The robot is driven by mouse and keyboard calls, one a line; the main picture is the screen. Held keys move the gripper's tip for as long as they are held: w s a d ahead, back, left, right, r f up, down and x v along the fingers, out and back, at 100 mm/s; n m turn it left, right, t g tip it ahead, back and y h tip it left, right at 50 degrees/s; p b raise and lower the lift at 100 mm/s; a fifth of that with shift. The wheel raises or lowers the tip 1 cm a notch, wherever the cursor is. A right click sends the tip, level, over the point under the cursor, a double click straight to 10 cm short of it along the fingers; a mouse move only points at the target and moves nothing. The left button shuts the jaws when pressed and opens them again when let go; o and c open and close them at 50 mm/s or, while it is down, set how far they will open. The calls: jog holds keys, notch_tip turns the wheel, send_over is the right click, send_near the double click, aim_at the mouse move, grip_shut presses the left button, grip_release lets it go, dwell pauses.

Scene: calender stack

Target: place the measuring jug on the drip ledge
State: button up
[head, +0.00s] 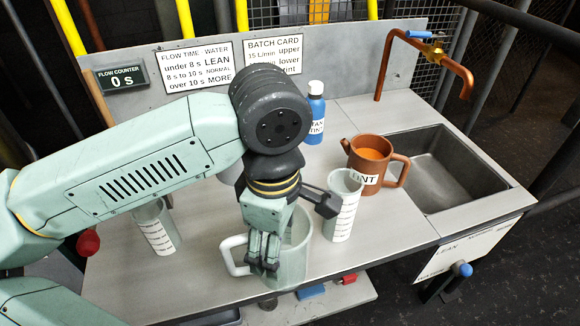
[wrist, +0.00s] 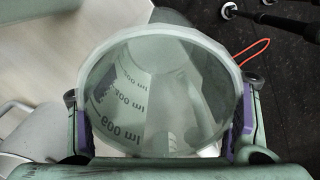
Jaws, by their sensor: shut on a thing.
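The measuring jug (head: 296,254) is a clear vessel with a pale handle on its left, near the bench's front edge. My gripper (head: 265,256) is shut on it, partly hiding it. In the wrist view the jug's round rim (wrist: 160,35) lies between my two purple-padded fingers, and ml marks show on its wall. The jug looks roughly upright; I cannot tell whether its base touches the bench. A low grey shelf (head: 352,291) juts out below the bench front and may be the drip ledge; I cannot tell for sure.
A clear graduated cylinder (head: 343,208) stands just right of the jug, and another (head: 156,228) at left. A brown tint pot (head: 372,165), a blue bottle (head: 316,115) and a sink (head: 450,175) with a copper tap (head: 455,75) are behind. Blue (head: 311,291) and red (head: 347,278) items lie low in front.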

jog(key=w+d+p, duration=0.1)
jog(key=w, duration=0.4)
jog(key=w+d+f+p, duration=0.1)
jog(key=w+p, duration=0.1)
jog(key=w, duration=0.3)
jog(key=w+d+p, duration=0.1)
jog(key=w+d, duration=0.1)
jog(key=w, duration=0.3)
jog(key=shift+f, duration=0.15)
jog(key=shift+f+p, duration=0.8)
jog(key=shift+f, duration=1)
jog(key=shift+f, duration=0.15)
jog(key=o, duration=1.8)
